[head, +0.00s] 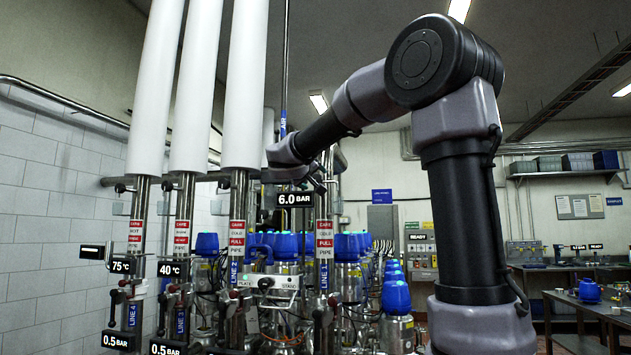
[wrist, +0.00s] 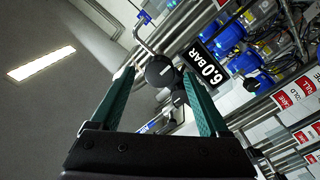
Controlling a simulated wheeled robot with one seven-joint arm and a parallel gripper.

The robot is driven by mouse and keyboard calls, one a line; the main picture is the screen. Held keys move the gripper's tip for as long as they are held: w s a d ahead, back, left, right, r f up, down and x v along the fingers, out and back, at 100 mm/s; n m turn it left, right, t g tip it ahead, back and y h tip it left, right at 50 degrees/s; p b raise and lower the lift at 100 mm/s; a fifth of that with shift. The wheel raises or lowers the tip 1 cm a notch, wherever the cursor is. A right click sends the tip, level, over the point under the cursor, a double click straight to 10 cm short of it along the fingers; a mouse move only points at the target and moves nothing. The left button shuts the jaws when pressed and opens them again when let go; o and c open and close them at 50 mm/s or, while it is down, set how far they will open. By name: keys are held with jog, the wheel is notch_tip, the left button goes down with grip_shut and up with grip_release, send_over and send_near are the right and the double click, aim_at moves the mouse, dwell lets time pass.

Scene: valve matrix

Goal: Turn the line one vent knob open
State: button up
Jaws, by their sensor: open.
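In the wrist view a dark round knob (wrist: 160,70) shows between the green fingertips of my gripper (wrist: 158,78), beside a bent metal tube. It looks like the vent knob, but no label on it can be read. The gripper is open around it; I cannot tell whether either finger touches it. In the head view, the line one pipe (head: 323,272) stands upright with a red and white band. The end of my arm is by its upper part, and the knob cannot be made out there.
A 6.0 BAR display (head: 295,199) is close by; it also shows in the wrist view (wrist: 208,70). Tall white-topped pipes (head: 245,80) stand to the left. Blue-topped valves (head: 397,296) crowd below. A bench (head: 590,305) is at the right.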

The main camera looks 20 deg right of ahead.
aim_at(315, 179)
jog(key=shift+x, duration=1.5)
grip_shut()
